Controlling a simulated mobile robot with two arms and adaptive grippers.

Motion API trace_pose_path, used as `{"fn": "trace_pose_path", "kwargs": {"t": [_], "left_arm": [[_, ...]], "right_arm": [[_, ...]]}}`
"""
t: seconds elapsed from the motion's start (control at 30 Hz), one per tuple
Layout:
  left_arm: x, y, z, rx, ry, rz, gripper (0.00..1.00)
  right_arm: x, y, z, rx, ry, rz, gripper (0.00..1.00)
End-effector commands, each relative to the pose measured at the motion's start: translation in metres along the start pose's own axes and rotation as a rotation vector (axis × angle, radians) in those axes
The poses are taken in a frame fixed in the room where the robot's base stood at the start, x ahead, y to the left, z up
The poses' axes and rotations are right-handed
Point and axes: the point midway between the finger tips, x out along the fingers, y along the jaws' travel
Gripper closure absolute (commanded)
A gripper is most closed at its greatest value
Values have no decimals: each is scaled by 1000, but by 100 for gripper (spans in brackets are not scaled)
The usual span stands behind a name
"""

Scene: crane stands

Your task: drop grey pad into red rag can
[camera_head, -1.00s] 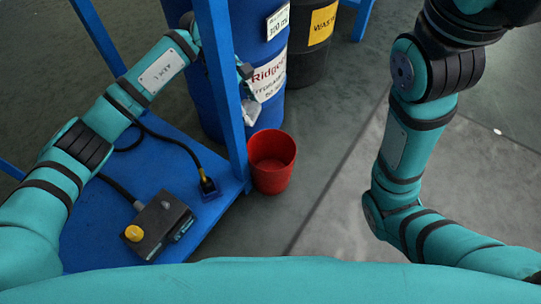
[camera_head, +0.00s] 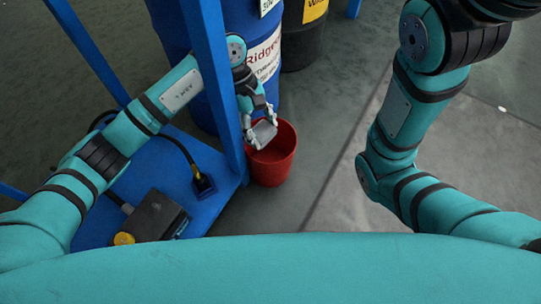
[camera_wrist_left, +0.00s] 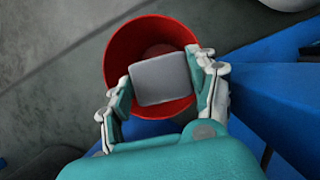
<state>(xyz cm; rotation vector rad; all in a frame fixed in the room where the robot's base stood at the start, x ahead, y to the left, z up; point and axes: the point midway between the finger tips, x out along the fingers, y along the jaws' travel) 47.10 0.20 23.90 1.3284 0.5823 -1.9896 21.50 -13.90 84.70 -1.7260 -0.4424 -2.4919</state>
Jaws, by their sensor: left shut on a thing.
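The grey pad (camera_wrist_left: 161,80) is a small rounded block held between the two fingers of my left gripper (camera_wrist_left: 158,84). In the head view the left gripper (camera_head: 260,133) reaches past the blue post, shut on the pad (camera_head: 264,131). The red rag can (camera_head: 272,168) is an open round bucket standing on the floor. In the left wrist view the pad lies over the opening of the can (camera_wrist_left: 120,45) and hides part of its inside. The can's visible bottom shows no contents. My right gripper is out of view.
A blue post (camera_head: 222,95) of the blue stand stands close left of the can. A blue drum (camera_head: 262,28) and a dark drum (camera_head: 303,42) stand behind. A control box (camera_head: 156,216) with a yellow button sits on the blue shelf. Floor right of the can is clear.

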Motion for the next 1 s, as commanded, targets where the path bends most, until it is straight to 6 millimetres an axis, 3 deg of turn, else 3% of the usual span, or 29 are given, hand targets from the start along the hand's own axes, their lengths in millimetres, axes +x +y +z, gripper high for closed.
{"fn": "trace_pose_path", "kwargs": {"t": [0.13, 0.43, 0.47, 0.63, 1.0], "left_arm": [[14, 0, -6, 0, -1, 0, 66], [15, 0, -6, -1, 0, 1, 66], [15, 0, -6, -1, 0, 1, 36], [15, 0, -6, -1, 0, 0, 14], [15, -1, -7, -2, 1, -3, 13]], "right_arm": [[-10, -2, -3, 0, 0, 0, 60], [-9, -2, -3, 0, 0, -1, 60], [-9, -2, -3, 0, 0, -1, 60], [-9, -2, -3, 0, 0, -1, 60], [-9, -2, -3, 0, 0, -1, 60]]}}
